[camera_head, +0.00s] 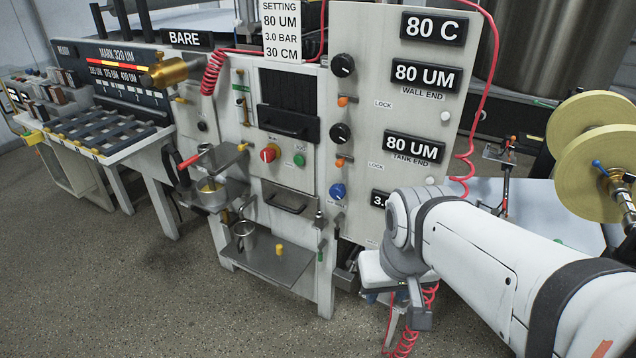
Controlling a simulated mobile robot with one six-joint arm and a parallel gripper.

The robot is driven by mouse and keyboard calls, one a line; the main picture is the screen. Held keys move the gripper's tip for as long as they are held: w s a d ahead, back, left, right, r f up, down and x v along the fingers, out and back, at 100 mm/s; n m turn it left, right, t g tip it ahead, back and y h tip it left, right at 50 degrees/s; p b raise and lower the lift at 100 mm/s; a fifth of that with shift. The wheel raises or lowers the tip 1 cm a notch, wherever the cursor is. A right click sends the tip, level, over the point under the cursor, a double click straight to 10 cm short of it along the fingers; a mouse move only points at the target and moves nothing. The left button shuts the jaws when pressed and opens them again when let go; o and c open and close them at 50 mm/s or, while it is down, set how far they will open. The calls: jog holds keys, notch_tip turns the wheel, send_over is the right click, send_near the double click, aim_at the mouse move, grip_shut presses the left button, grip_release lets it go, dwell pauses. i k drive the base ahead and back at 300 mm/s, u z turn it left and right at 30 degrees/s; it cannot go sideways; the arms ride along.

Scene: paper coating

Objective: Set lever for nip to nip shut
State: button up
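No lever in the head view carries a readable nip label, so I cannot tell which one is the nip lever. A red-handled lever (188,161) sticks out at the left of the white machine. A blue-tipped lever (599,167) stands beside the gold rolls at the far right. A small green-tipped lever (321,250) is low on the machine's front. My gripper (418,318) hangs at the end of my white arm, low and right of the machine front, apart from all three levers. Its fingers are small and partly hidden, so their opening is unclear.
The machine panel (385,75) carries black knobs, a blue knob (338,191) and displays. A red stop knob (269,153) sits left of them. Red coiled hoses hang near my wrist. A slatted rack (100,128) stands left. The floor (120,290) in front is clear.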

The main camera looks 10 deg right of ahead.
aim_at(341, 216)
jog(key=z, duration=0.05)
jog(key=i, duration=1)
jog(key=u, duration=1.6)
jog(key=k, duration=2)
jog(key=z, duration=0.65)
jog(key=i, duration=1.45)
